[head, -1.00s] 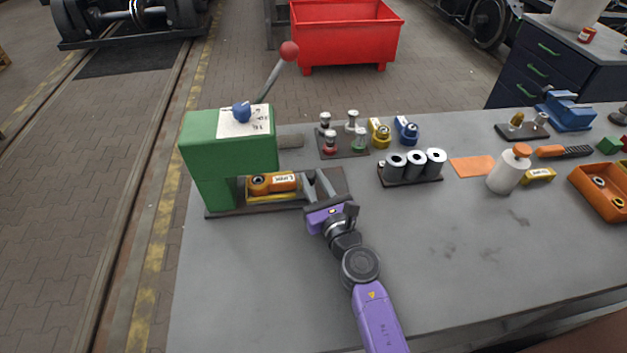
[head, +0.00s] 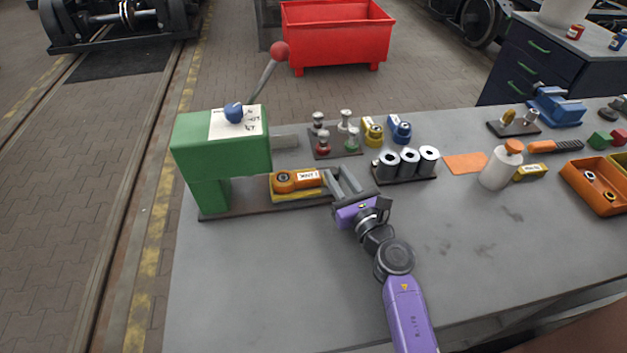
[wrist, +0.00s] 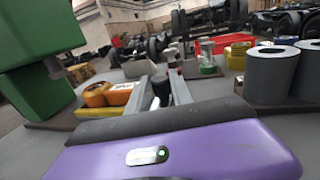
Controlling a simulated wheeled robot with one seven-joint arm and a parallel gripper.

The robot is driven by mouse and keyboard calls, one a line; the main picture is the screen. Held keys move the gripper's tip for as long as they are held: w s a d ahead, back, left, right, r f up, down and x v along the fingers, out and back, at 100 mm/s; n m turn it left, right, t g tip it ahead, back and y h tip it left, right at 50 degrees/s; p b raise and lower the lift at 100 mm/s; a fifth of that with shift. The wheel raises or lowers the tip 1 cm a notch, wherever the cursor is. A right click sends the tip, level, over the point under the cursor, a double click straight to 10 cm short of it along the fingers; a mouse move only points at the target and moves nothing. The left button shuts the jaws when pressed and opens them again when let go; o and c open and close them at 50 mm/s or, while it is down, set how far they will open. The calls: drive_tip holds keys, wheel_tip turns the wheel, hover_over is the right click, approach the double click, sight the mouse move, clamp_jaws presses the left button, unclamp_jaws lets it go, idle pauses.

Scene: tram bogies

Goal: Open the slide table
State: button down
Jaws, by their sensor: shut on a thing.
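The green press (head: 222,150) stands on a dark base plate at the left of the bench. Its yellow slide table (head: 279,197) carries an orange part with a white label (head: 297,181) and sticks out to the right of the press head. My gripper (head: 341,182) reaches in from the front right, at the table's right end. In the wrist view its two grey fingers (wrist: 160,84) are closed around a small dark handle (wrist: 161,90). The handle is hidden behind the fingers in the head view. The press lever (head: 265,72) with its red ball is raised.
A rack of grey rollers (head: 408,163) stands close to the right of my gripper. A dark plate with red and green stamps (head: 335,144) lies behind it. A white bottle (head: 499,168) and orange bin (head: 597,184) are farther right. The front of the bench is clear.

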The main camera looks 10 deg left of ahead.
drive_tip(key=d, duration=0.2)
drive_tip(key=w+d, duration=0.1)
drive_tip(key=d, duration=0.2)
drive_tip(key=shift+w, duration=0.2)
drive_tip(key=c, duration=1.4)
unclamp_jaws()
drive_tip(key=shift+v, duration=3.85)
